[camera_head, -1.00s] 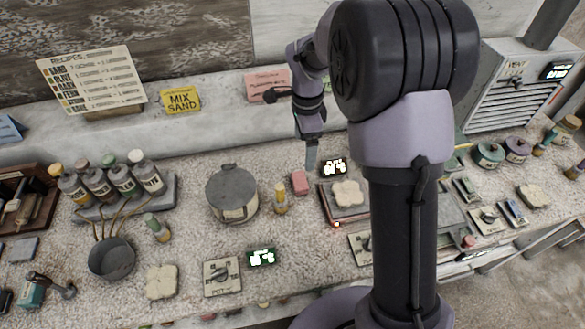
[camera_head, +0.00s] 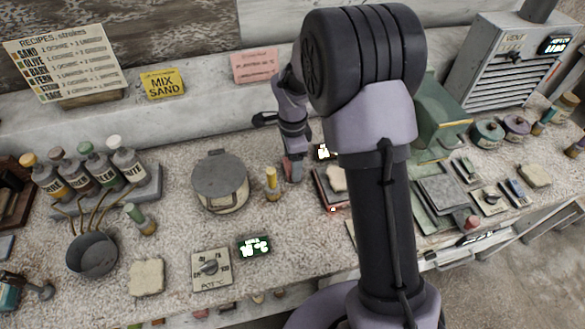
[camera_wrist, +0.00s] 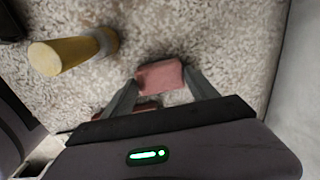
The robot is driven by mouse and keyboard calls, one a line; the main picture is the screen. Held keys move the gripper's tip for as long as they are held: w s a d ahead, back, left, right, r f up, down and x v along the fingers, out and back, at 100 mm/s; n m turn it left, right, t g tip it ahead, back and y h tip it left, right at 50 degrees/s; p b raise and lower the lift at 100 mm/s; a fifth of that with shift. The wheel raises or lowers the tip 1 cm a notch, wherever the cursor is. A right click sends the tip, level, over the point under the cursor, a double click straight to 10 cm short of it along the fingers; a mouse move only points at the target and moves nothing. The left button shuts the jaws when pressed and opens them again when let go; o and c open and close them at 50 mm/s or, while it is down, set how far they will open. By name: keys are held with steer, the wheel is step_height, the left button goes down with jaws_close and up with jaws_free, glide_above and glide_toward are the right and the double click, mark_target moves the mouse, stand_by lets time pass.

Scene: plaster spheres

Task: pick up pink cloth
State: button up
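The pink cloth (camera_head: 292,168) is a small folded pink block on the speckled counter, beside a yellow-topped bottle (camera_head: 272,184). In the wrist view the cloth (camera_wrist: 161,76) lies between my two fingertips. My gripper (camera_head: 291,164) points down over it, and in the wrist view my gripper (camera_wrist: 161,78) has its fingers spread, one on each side of the cloth. The gap between fingers and cloth is very small, and I cannot tell whether they touch it. The cloth appears to rest on the counter.
The yellow-topped bottle (camera_wrist: 75,52) stands close to the left in the wrist view. A lidded pot (camera_head: 220,184) is further left. A dark reddish tray (camera_head: 330,190) with a pale sponge-like piece lies just right. The back wall ledge is behind.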

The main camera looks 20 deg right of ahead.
steer(key=c, duration=0.8)
steer(key=shift+r, duration=0.25)
steer(key=shift+c, duration=0.2)
step_height(320, 180, up, 4)
steer(key=shift+f+p, duration=0.25)
steer(key=shift+p, duration=0.85)
steer(key=s+d, duration=0.1)
steer(key=s, duration=0.4)
steer(key=s+d+p, duration=0.1)
steer(key=s, duration=0.4)
steer(key=s+r+p, duration=0.1)
steer(key=s, duration=0.4)
steer(key=shift+s+d, duration=0.4)
steer(key=o, duration=0.8)
steer(key=c, duration=0.7)
